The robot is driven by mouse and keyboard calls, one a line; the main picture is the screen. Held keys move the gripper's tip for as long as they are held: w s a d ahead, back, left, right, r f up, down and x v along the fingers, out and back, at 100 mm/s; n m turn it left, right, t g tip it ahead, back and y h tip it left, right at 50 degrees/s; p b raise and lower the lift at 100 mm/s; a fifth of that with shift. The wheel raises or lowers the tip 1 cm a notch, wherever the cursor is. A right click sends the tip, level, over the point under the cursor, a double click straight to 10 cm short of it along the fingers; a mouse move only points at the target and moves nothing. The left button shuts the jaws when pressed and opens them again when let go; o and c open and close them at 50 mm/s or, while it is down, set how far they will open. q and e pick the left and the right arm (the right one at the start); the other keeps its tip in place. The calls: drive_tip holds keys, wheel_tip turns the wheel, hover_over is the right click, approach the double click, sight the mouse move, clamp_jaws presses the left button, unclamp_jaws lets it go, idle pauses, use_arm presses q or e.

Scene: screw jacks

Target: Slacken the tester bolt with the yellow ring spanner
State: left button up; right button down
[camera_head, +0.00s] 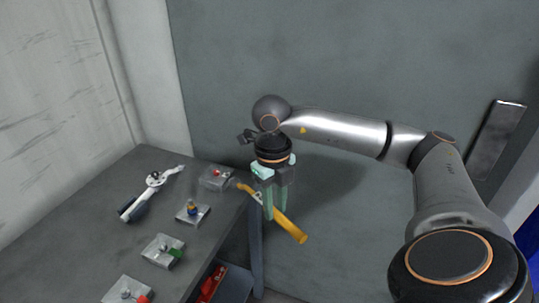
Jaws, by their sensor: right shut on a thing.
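The yellow ring spanner (291,229) hangs in my right gripper (275,214), which is shut on it. The gripper points down, just beyond the right edge of the bench. The spanner slants from a narrow end at upper left, near the bench edge, to a thick handle at lower right. Several grey plates with bolts lie on the bench: one with a yellow and blue fitting (193,208), one with a red mark (216,175) nearest the spanner, one with a green mark (164,250). I cannot tell which is the tester bolt. The spanner looks apart from all of them. My left gripper is out of view.
The dark grey bench (85,223) stands at left against the walls. A silver tool with a dark handle (151,189) lies toward its back. Another plate with a red mark (126,290) is at the front. A red item (211,284) sits below the bench. Right of the bench is open floor.

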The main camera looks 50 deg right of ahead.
drive_tip(key=w+f, duration=0.1)
drive_tip(key=w, duration=0.3)
drive_tip(key=w+d+b, duration=0.1)
drive_tip(key=w, duration=0.3)
drive_tip(key=w+f+b, duration=0.1)
drive_tip(key=w, duration=0.3)
drive_tip(key=shift+d+f, duration=0.25)
drive_tip(key=shift+f, duration=0.05)
drive_tip(key=w+a+m, duration=0.2)
drive_tip(key=a+m, duration=0.1)
drive_tip(key=w+a+m+p, duration=0.1)
drive_tip(key=a+m, duration=0.2)
drive_tip(key=w+a+r+m+p, duration=0.1)
drive_tip(key=w+a+m, duration=0.1)
drive_tip(key=a, duration=0.2)
drive_tip(key=shift+w+a+m+y, duration=0.1)
drive_tip(key=shift+w+m+y, duration=0.2)
drive_tip(key=shift+w+m, duration=0.1)
drive_tip(key=w+a+m, duration=0.1)
drive_tip(key=w+m, duration=0.2)
drive_tip(key=w+a+m+p, duration=0.1)
drive_tip(key=w, duration=0.1)
drive_tip(key=shift+a+f, duration=0.3)
drive_tip(key=shift+f, duration=0.05)
use_arm(q)
drive_tip(key=shift+b, duration=0.45)
use_arm(e)
drive_tip(key=shift+w+a+m+t, duration=0.2)
drive_tip(key=shift+w+m+t, duration=0.1)
drive_tip(key=shift+w+m, duration=0.95)
